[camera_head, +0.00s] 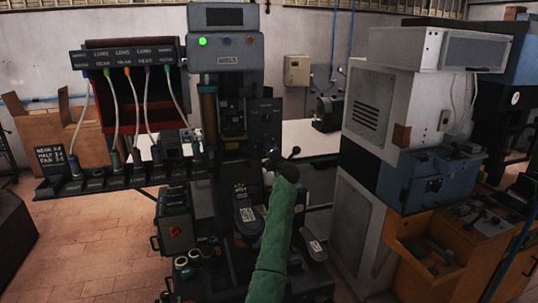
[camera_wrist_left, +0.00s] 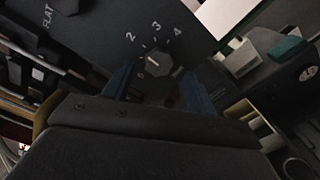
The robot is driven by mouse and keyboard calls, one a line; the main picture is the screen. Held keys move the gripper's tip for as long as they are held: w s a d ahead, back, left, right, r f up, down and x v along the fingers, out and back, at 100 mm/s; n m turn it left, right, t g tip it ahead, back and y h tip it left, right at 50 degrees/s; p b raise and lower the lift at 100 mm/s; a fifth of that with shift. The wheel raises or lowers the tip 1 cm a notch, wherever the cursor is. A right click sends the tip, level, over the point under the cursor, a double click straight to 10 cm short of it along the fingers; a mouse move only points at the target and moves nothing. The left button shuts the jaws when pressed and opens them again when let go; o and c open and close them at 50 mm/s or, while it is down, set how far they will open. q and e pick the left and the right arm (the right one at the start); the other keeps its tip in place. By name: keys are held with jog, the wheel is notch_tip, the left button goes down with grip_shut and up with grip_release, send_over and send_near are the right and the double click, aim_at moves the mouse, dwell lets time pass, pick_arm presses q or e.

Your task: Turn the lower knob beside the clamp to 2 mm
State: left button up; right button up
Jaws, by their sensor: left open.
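In the left wrist view a dark faceted knob (camera_wrist_left: 158,62) sits on a black panel with the marks 2, 3 and 4 around its top. A pale pointer line shows on the knob; which mark it points at is too small to tell. My left gripper (camera_wrist_left: 156,95) is open, its two blue fingers on either side of the knob, with no clear contact visible. In the head view my green-sleeved arm reaches up to the dark gripper (camera_head: 276,161) below the press's control panel (camera_head: 264,122). The lower knob is not distinguishable there. My right gripper is not in view.
A second knob (camera_wrist_left: 66,5) with the label FLAT is at the top left of the wrist view. The press (camera_head: 227,50) shows a green lamp. A rack with hanging cables (camera_head: 125,55) stands left, and a grey cabinet (camera_head: 372,95) stands close on the right.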

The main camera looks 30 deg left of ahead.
pick_arm(q)
jog(key=b+v, duration=0.1)
jog(key=v, duration=0.3)
jog(key=shift+s+d, duration=0.1)
jog(key=shift+d, duration=0.1)
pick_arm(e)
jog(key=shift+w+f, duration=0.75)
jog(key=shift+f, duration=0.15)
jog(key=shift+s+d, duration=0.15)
